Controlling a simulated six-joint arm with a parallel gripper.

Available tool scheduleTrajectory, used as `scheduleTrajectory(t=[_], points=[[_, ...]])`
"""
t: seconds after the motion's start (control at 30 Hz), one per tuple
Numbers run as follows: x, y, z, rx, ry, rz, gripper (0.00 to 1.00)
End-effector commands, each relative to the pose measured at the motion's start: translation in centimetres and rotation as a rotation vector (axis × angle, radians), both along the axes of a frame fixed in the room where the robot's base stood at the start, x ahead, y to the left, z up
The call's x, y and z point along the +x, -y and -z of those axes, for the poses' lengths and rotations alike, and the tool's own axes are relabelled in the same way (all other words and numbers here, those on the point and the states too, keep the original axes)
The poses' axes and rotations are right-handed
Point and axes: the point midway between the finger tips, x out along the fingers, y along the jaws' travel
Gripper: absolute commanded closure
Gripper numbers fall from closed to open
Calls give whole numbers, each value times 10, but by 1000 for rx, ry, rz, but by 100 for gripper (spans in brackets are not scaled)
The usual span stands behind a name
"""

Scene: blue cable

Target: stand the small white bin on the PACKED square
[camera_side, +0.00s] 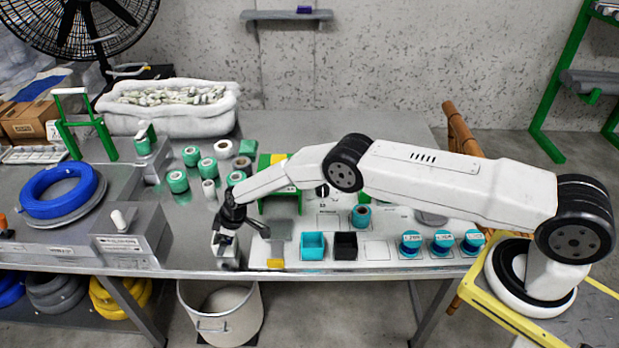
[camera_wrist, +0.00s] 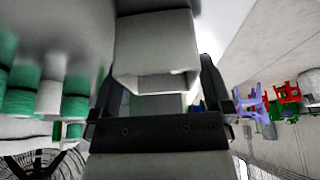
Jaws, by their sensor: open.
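The small white bin (camera_side: 229,257) stands at the left of the work board, near the table's front edge, partly hidden by my gripper (camera_side: 226,239). My gripper points down at it. In the wrist view the pale bin (camera_wrist: 155,48) lies between the two dark fingers of my gripper (camera_wrist: 158,85), which are apart on either side of it. I cannot tell whether they touch it. An empty outlined square (camera_side: 377,251) shows on the white board, right of the black bin. I cannot read a PACKED label on any square.
A teal bin (camera_side: 312,246) and a black bin (camera_side: 346,246) stand on the board. Several teal-and-blue spools (camera_side: 411,243) stand at its right. Green tape rolls (camera_side: 207,167) stand behind my gripper. A grey machine with a blue cable coil (camera_side: 58,190) is at left.

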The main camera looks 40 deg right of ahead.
Motion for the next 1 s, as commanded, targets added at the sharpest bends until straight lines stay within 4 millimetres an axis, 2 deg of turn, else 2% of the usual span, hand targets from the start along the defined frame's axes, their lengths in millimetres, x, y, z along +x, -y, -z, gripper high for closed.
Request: scheduleTrajectory(t=[0.6,0.87,1.0], points=[[1,-1,1,1,1,0,0],[1,-1,1,1,1,0,83],[1,-1,1,1,1,0,85]])
